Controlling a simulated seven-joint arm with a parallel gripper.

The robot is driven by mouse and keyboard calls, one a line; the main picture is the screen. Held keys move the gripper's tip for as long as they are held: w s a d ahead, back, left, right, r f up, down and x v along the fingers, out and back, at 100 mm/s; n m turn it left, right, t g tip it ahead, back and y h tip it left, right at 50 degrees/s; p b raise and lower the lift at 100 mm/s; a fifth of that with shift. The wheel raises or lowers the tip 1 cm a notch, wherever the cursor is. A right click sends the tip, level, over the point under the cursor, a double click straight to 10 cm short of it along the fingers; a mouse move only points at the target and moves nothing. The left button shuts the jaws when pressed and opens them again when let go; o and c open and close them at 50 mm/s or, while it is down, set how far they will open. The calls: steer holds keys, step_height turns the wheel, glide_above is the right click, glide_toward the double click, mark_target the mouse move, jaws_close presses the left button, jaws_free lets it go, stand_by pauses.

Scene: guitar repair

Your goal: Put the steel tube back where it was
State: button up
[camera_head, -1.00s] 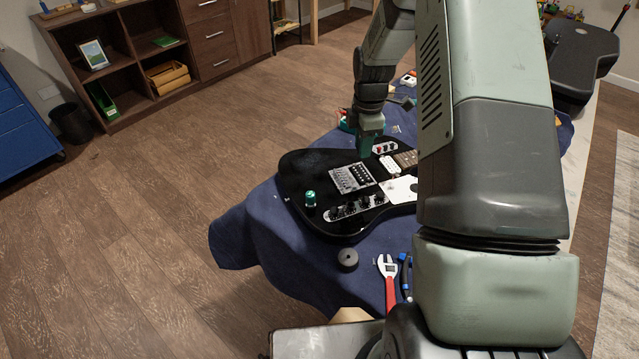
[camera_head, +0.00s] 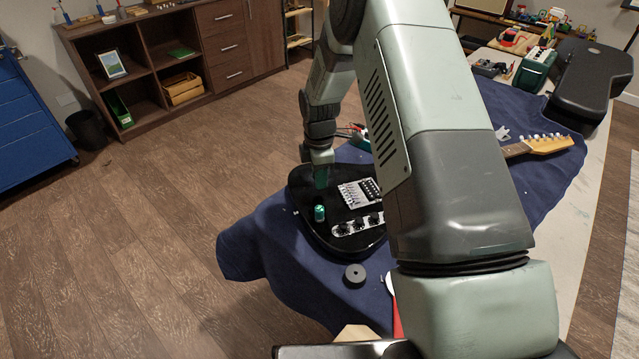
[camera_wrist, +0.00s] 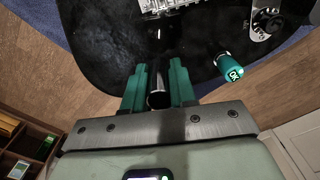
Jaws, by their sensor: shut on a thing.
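My gripper (camera_wrist: 158,92) has green fingers shut on the steel tube (camera_wrist: 159,98), a short shiny cylinder seen between them in the wrist view. In the head view my gripper (camera_head: 322,180) is over the left part of the black guitar body (camera_head: 305,215), and the tube cannot be made out there. I cannot tell whether the tube touches the guitar.
The guitar lies on a blue cloth (camera_head: 250,245) on the table. The guitar's metal bridge (camera_head: 357,193) and control plate are close by. My arm hides much of the guitar.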

steer(key=shift+f, duration=1.5)
steer(key=shift+f, duration=0.1)
steer(key=o, duration=0.9)
steer(key=shift+o, duration=0.2)
